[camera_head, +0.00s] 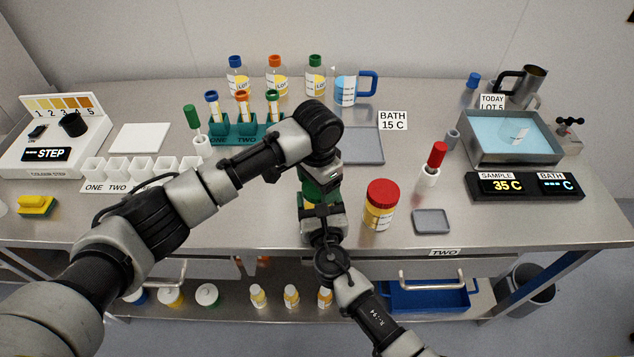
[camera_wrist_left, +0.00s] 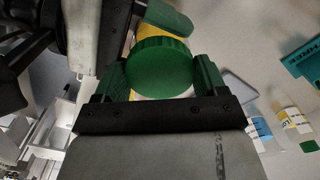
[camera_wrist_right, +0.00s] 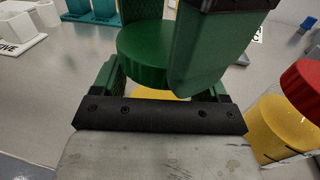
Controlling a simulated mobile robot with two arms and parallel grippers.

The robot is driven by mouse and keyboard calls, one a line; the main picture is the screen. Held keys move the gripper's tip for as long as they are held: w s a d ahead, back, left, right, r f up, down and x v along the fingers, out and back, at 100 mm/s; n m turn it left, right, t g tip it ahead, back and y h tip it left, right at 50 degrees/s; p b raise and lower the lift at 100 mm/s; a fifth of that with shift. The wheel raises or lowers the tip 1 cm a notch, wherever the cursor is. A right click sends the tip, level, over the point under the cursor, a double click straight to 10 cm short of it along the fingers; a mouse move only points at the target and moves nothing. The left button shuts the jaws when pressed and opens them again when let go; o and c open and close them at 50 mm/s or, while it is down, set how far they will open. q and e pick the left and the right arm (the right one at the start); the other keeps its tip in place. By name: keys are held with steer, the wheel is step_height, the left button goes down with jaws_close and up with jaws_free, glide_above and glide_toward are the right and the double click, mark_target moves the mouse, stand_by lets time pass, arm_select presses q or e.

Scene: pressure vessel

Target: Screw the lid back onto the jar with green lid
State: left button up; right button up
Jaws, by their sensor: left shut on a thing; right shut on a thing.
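The jar with green lid stands at the table's front middle, between my two grippers and mostly hidden by them in the head view. Its yellow body (camera_head: 308,201) shows a little. The green lid (camera_wrist_left: 160,67) lies between the fingers of my left gripper (camera_wrist_left: 162,72), which is shut on it from above. My right gripper (camera_wrist_right: 165,93) is shut on the jar's yellow body (camera_wrist_right: 160,93), below the lid. In the right wrist view the lid (camera_wrist_right: 148,52) sits directly over the body, with no clear gap. Whether the threads are engaged cannot be seen.
A jar with a red lid (camera_head: 380,204) stands close to the right of my grippers. A small grey tray (camera_head: 431,221) is beside it. A teal tube rack (camera_head: 235,131) and a grey mat (camera_head: 362,145) lie behind. The water bath (camera_head: 510,137) is at the right.

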arm_select(q)
steer(key=shift+a+f, duration=0.2)
steer(key=shift+f, duration=0.25)
arm_select(e)
steer(key=shift+s+a+r, duration=0.1)
steer(key=shift+a+r, duration=0.05)
steer(key=shift+a, duration=0.15)
arm_select(q)
steer(key=shift+d+r, duration=0.1)
steer(key=shift+r, duration=0.15)
arm_select(e)
steer(key=shift+d, duration=0.15)
arm_select(q)
steer(key=shift+r, duration=0.6)
arm_select(e)
steer(key=shift+w+d, duration=0.1)
steer(key=shift+w, duration=0.1)
arm_select(q)
steer(key=shift+f, duration=0.45)
